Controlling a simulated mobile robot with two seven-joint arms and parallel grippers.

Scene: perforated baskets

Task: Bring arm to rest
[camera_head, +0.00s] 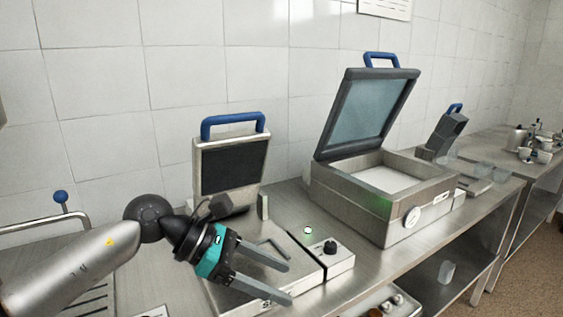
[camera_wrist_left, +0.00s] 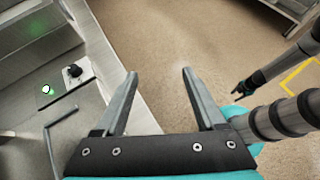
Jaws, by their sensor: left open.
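My left gripper (camera_head: 289,282) comes in from the left in the head view, over the steel scale-like device at the front of the counter. Its two grey fingers are spread and nothing is between them. In the left wrist view the open fingers (camera_wrist_left: 160,77) point past the counter edge toward the brown floor. My other arm shows at the right of the wrist view, with a dark gripper (camera_wrist_left: 239,90) whose jaws are too small to judge. It is not in the head view.
A flat device with a black knob (camera_head: 330,247) lies under my left gripper. Behind it stands a raised panel with a blue handle (camera_head: 233,123). A vacuum sealer (camera_head: 385,206) stands open to the right. Beakers and cups (camera_head: 534,155) sit farther right. The tiled wall closes the back.

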